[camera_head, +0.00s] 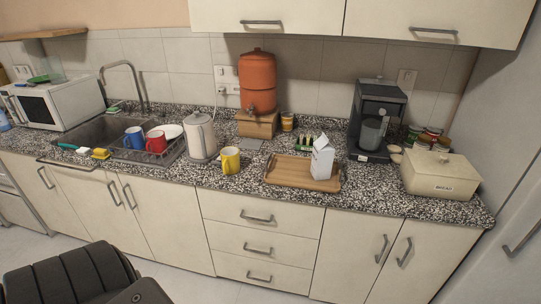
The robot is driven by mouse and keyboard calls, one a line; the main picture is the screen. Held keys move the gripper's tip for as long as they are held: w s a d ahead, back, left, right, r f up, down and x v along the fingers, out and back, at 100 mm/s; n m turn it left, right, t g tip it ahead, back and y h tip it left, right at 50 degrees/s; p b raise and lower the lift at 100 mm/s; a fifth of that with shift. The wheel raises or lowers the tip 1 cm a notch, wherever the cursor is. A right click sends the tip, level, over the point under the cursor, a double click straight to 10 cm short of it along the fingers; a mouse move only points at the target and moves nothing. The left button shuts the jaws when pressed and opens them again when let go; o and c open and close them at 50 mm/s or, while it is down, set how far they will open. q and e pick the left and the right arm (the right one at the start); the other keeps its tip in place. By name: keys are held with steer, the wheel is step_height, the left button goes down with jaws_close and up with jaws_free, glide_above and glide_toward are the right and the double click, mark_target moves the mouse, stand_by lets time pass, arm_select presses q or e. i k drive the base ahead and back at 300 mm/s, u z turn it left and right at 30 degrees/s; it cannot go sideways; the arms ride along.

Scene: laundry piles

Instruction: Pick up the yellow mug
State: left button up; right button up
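The yellow mug (230,161) stands upright on the speckled granite counter (216,176), near its front edge. It is just right of a white kettle (201,137) and left of a wooden tray (275,173). Neither of my grippers shows in the head view. A dark ribbed part at the bottom left looks like part of my own body.
A dish rack (163,157) with a blue mug (134,138) and a red mug (156,142) is left of the kettle. A white carton (322,160) stands on the tray. An orange water filter (257,82) is behind. The counter in front of the mug is clear.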

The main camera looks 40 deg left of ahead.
mark_target(229, 163)
steer(key=u, duration=0.2)
steer(key=i, duration=0.95)
steer(key=u, duration=0.65)
